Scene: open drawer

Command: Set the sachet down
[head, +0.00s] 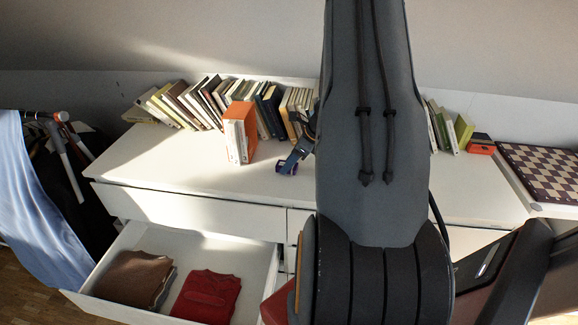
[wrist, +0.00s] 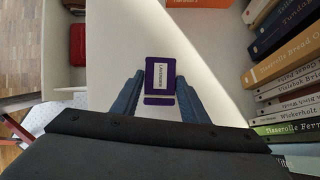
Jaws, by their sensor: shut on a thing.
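The sachet (wrist: 161,74) is purple with a white label and lies between the two blue-grey fingers of my gripper (wrist: 161,92) in the wrist view. My gripper is shut on it. In the head view, a small purple part of the sachet (head: 286,168) shows at the fingertips, low over the white dresser top (head: 250,182), just right of the orange and white box. I cannot tell whether the sachet touches the surface. My arm hides part of the dresser behind it.
The orange and white box (head: 239,132) stands left of my gripper. A row of leaning books (head: 205,102) lines the wall. An open drawer (head: 226,255) below holds a folded brown garment (head: 133,278) and a red one (head: 206,296). The dresser top at front left is clear.

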